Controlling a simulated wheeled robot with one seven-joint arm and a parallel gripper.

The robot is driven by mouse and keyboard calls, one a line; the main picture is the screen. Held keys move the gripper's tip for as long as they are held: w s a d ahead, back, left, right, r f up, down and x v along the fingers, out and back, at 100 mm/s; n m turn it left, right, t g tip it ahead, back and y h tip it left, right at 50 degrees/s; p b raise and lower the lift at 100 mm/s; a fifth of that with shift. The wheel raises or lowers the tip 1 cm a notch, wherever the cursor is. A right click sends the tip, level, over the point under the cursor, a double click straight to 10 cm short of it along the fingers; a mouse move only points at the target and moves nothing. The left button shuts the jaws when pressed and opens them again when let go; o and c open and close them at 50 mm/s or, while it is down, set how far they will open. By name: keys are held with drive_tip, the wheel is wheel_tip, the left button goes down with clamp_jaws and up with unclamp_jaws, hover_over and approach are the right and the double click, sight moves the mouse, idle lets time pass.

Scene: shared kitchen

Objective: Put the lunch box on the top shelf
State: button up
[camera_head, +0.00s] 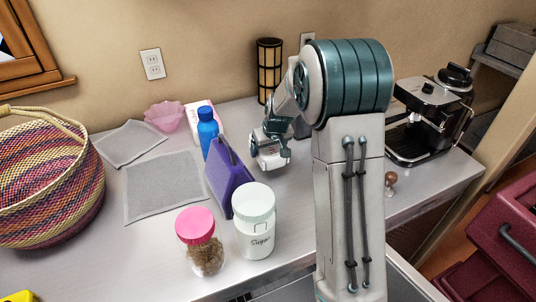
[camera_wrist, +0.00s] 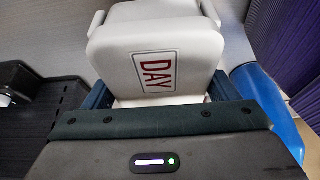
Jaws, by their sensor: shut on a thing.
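My gripper (camera_head: 268,152) is low over the counter, just right of the purple upright thing. In the wrist view a white box (camera_wrist: 155,65) with a red "DAY" label sits between the dark jaws (camera_wrist: 160,95), which are shut on it. It may be the lunch box, but its full shape is hidden. In the head view, I cannot clearly separate it from my white gripper parts. A shelf (camera_head: 500,65) with grey boxes stands at the far right; I cannot tell whether it is the top one.
The blue bottle (camera_head: 207,132) and purple upright thing (camera_head: 228,178) stand close left of my gripper. A sugar canister (camera_head: 255,225), pink-lidded jar (camera_head: 200,245) and basket (camera_head: 45,190) are nearer. A coffee machine (camera_head: 425,120) stands right. The grey mats (camera_head: 165,187) are empty.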

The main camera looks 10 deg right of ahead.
drive_tip(key=shift+f+p, duration=0.45)
drive_tip(key=shift+f, duration=1.55)
drive_tip(key=shift+f, duration=0.15)
drive_tip(key=o, duration=1)
drive_tip(key=shift+o, duration=0.2)
